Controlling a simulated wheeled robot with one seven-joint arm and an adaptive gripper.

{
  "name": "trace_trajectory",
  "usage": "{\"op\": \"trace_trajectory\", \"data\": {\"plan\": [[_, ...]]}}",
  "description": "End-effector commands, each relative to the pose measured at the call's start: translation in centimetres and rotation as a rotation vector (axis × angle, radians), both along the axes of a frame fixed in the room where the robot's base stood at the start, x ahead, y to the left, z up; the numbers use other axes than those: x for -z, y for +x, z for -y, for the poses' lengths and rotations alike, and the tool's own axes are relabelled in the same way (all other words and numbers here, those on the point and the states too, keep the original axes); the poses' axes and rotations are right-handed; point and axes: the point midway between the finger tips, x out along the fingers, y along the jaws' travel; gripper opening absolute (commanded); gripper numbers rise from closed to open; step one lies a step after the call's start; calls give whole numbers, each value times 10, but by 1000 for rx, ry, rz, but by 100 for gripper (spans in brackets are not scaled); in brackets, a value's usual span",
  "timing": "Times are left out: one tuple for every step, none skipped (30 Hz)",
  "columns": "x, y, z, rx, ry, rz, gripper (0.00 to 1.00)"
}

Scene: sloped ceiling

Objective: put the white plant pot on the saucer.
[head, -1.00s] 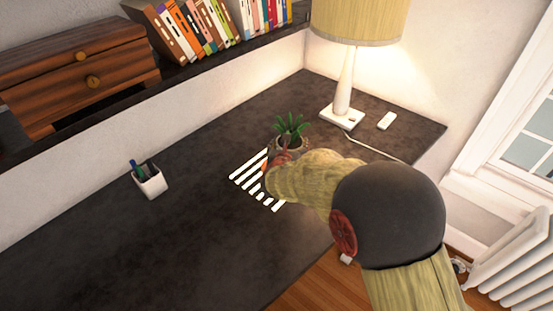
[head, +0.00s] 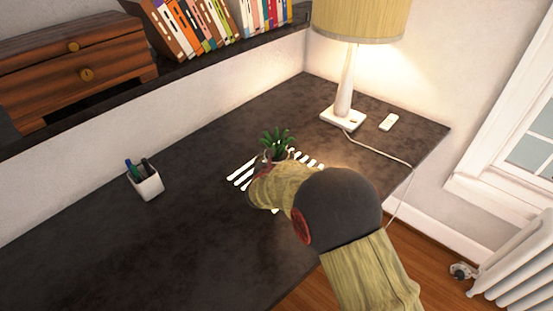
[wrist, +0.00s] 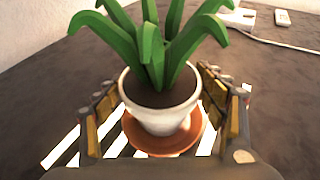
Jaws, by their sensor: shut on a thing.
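The white plant pot (wrist: 160,112), with a green spiky plant (wrist: 155,45) in dark soil, stands upright between the fingers of my gripper (wrist: 158,90), which is shut on it. The orange-brown saucer (wrist: 150,143) shows directly below the pot, its near rim in view and its far side hidden. I cannot tell whether the pot touches it. In the head view the plant (head: 276,142) rises beyond my gripper (head: 268,163); my arm hides the saucer and most of the pot.
White stripes (head: 240,172) lie on the dark desk (head: 190,225) around the saucer. A pen cup (head: 145,183) stands to the left. A lamp (head: 343,105) with a cord and a small white object (head: 388,122) are at the back right. The desk's left front is clear.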

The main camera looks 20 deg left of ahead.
Motion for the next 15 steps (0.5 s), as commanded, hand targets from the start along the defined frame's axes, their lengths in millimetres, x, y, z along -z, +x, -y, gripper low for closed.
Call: {"op": "trace_trajectory", "data": {"plan": [[-5, 1, -1, 1, 3, 5, 22], [-5, 1, -1, 1, 3, 5, 22], [-5, 1, -1, 1, 3, 5, 22], [-4, 1, -1, 1, 3, 5, 22], [-4, 1, -1, 1, 3, 5, 22], [-2, 1, 0, 1, 3, 5, 22], [-1, 1, 0, 1, 2, 4, 22], [0, 1, 0, 1, 2, 4, 22], [2, 0, 0, 0, 0, 0, 72], [2, 0, 0, 0, 0, 0, 73], [2, 0, 0, 0, 0, 0, 75], [2, 0, 0, 0, 0, 0, 77], [2, 0, 0, 0, 0, 0, 79], [2, 0, 0, 0, 0, 0, 81], [1, 0, 0, 0, 1, 0, 83]]}}
